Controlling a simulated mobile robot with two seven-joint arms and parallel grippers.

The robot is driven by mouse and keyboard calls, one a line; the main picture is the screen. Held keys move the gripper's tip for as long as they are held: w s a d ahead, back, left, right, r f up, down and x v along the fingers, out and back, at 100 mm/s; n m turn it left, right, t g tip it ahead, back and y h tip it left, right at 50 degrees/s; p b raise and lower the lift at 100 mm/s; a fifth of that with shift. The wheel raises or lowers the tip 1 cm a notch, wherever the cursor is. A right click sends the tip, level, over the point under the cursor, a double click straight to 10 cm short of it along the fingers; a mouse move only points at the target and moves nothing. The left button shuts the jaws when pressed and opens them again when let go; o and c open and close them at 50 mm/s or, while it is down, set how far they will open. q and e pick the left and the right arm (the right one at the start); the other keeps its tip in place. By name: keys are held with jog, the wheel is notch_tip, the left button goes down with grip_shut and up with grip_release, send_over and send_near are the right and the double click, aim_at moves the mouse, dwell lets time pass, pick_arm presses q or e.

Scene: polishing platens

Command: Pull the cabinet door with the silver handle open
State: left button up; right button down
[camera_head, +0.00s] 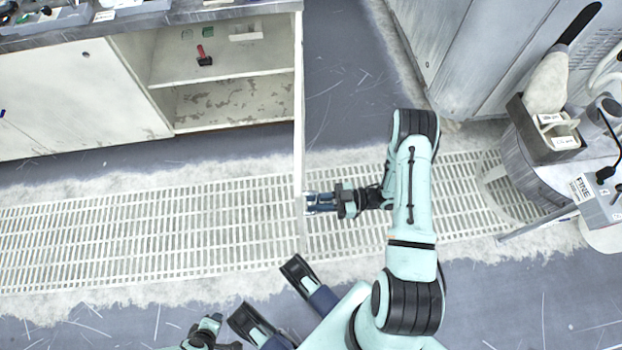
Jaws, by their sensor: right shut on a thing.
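The cabinet door (299,110) stands swung out from the cabinet (60,105), roughly square to its front, and I see it nearly edge-on. The cabinet's right bay is open to view. My right gripper (318,203) is at the right face of the door, near its outer end, and is shut on the handle. The silver handle is mostly hidden by the fingers.
Inside the bay, a shelf (222,64) holds a red tool (204,56). A pale floor grating (150,235) runs below the cabinet. A grey machine (470,55) stands at upper right, with a round drum-like stand (519,175) below it. Floor left of the door is clear.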

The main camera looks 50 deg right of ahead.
jog(key=shift+s+d+f, duration=0.1)
jog(key=shift+s+f, duration=0.05)
jog(key=c, duration=1.2)
grip_release()
pick_arm(q)
jog(key=shift+s+d+r+p, duration=0.25)
jog(key=shift+s+r+p, duration=0.1)
jog(key=shift+r, duration=0.1)
jog(key=shift+s+d+r+p, duration=0.2)
jog(key=shift+d+r+p, duration=0.05)
jog(key=shift+r+p, duration=0.15)
pick_arm(e)
jog(key=v, duration=1.3)
jog(key=shift+s+d, duration=0.1)
jog(key=shift+d, duration=0.1)
